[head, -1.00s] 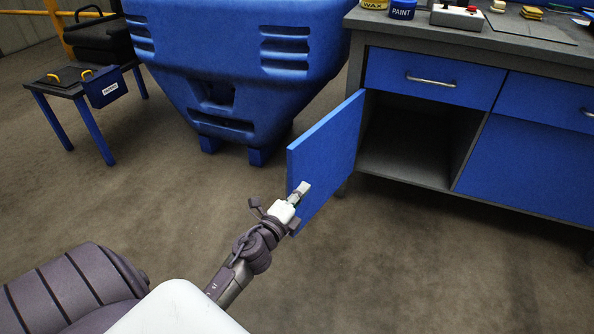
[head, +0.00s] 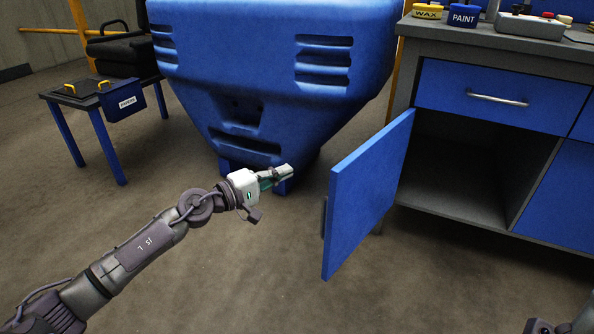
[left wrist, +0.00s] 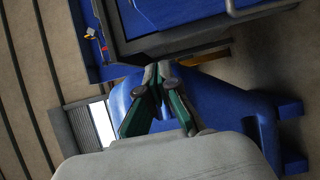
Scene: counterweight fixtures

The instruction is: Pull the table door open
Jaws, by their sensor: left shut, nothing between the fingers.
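The table door (head: 365,200) is a blue panel. It stands swung wide open from the left end of the workbench, with the dark cupboard space (head: 465,165) showing behind it. A thin grey handle (head: 323,217) shows at the door's free edge. My left gripper (head: 283,175) is left of the door, apart from it and its handle. Its fingers are shut and empty, and they also show together in the left wrist view (left wrist: 160,80). My right gripper cannot be made out; only a bit of my own body shows at the bottom right corner.
A big blue bin (head: 270,80) stands behind my left gripper. A small table (head: 75,100) with a blue box (head: 123,102) stands at the left. A closed drawer (head: 490,95) is above the cupboard. The floor before the door is clear.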

